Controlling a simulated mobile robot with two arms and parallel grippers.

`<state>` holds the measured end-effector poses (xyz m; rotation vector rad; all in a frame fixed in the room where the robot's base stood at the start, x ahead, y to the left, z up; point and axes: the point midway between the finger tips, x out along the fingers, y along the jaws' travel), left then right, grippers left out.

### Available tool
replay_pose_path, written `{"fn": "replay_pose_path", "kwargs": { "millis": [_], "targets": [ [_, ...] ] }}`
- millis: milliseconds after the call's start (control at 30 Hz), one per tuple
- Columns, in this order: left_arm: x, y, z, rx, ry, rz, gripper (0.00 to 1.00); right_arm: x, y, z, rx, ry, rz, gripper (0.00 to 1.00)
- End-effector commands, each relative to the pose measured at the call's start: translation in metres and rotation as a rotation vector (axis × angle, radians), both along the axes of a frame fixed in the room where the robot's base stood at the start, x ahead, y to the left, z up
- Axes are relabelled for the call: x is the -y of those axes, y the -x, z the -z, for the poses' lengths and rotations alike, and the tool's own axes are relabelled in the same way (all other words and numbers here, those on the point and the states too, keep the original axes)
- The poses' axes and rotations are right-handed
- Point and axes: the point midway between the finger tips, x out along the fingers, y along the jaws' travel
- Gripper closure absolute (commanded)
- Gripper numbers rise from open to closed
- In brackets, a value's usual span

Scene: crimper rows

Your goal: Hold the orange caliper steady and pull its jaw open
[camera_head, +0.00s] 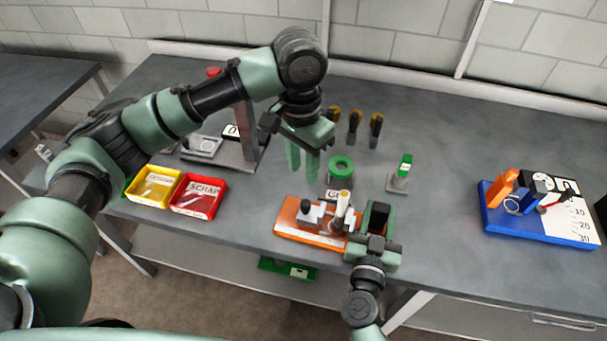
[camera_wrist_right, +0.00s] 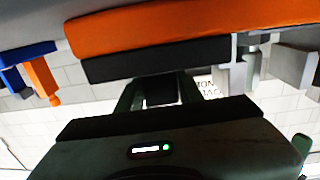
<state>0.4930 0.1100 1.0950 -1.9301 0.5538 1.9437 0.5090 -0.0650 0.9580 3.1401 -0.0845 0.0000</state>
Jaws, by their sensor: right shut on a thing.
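The orange caliper (camera_head: 292,232) lies near the table's front edge in the head view, an orange slab with grey and white blocks and a pale knob on top. My right gripper (camera_head: 378,218) is at its right end, shut on it; the exact part gripped is covered. In the right wrist view the orange slab (camera_wrist_right: 190,30) spans the top, with a dark strip below it and a black block between my right gripper's fingers (camera_wrist_right: 160,92). My left gripper (camera_head: 303,165) hangs above and behind the caliper, fingers down, apart and empty.
A yellow bin (camera_head: 154,186) and a red SCRAP bin (camera_head: 198,195) stand at left. A green ring piece (camera_head: 341,168) and a green-topped block (camera_head: 401,172) stand behind the caliper. A blue-based dial fixture (camera_head: 535,225) is at right. Table between is clear.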

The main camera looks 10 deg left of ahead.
Motion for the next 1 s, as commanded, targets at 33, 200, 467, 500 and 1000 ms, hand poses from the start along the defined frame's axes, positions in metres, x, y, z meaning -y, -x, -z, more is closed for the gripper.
{"fn": "replay_pose_path", "kwargs": {
  "millis": [33, 200, 467, 500, 1000],
  "targets": [
    [0.000, 0.000, -0.001, 0.000, 0.000, 0.000, 0.68, 0.001, 0.000, 0.000, 0.000, 0.003, 0.001, 1.00],
    [0.000, 0.000, -0.002, -0.001, -0.001, 0.000, 0.68, 0.001, 0.000, 0.000, 0.000, 0.003, 0.001, 1.00],
    [0.000, 0.000, -0.001, -0.001, -0.001, 0.000, 0.68, 0.001, 0.000, 0.000, 0.000, 0.002, 0.001, 0.39],
    [0.000, 0.000, -0.001, -0.001, -0.001, 0.000, 0.68, 0.001, 0.000, 0.000, 0.000, 0.002, 0.001, 0.38],
    [0.000, 0.000, -0.001, -0.001, -0.001, 0.000, 0.68, -0.001, 0.024, 0.001, -0.003, 0.001, -0.001, 0.38]
  ]
}}
